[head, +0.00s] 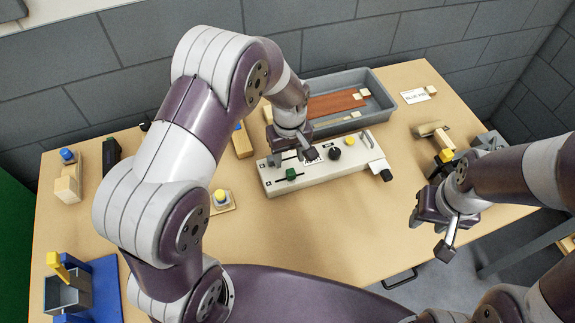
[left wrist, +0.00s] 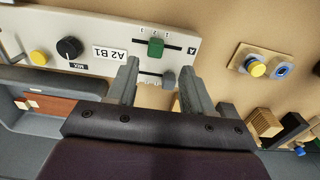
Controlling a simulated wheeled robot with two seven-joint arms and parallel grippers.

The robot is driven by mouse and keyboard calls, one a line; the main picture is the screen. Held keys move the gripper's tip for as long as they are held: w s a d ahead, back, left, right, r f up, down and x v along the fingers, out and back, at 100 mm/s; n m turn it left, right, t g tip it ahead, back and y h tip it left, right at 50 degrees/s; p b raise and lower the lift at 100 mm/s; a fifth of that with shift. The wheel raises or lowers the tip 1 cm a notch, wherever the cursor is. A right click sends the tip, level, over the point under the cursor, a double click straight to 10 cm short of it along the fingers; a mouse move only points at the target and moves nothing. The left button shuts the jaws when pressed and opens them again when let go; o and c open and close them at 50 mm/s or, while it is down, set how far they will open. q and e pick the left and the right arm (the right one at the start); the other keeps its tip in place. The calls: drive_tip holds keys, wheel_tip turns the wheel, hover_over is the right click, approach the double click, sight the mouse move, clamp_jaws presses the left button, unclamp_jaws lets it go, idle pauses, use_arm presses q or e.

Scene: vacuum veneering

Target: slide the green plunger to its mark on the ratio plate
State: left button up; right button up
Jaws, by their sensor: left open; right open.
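The green plunger (head: 291,174) stands in a slot at the left end of the pale ratio plate (head: 330,175). In the left wrist view the green plunger (left wrist: 155,47) sits by small number marks, near a letter A on the plate (left wrist: 205,25). A grey plunger (left wrist: 168,79) stands in a parallel slot. My left gripper (head: 296,152) is over the plate; its open fingers (left wrist: 159,72) straddle the grey plunger's area, and the green plunger lies just beyond the fingertips. A label reading A2 B1 (left wrist: 110,52) lies beside the slots. My right gripper (head: 446,238) is open and empty, off the table's right side.
The plate also carries a black MIX knob (left wrist: 69,47) and a yellow button (left wrist: 39,58). A grey tray (head: 375,95) with brown strips stands behind it. A yellow-topped piece (head: 221,197) stands to its left. The table front is largely clear.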

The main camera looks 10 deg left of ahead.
sight(291, 172)
use_arm(q)
drive_tip(key=f, duration=0.4)
drive_tip(key=w+f, duration=0.1)
drive_tip(key=f, duration=0.2)
drive_tip(key=shift+d+p, duration=0.3)
drive_tip(key=shift+p, duration=0.1)
drive_tip(key=shift+s+a+f, duration=0.1)
drive_tip(key=shift+s+f, duration=0.1)
drive_tip(key=shift+f, duration=0.15)
clamp_jaws()
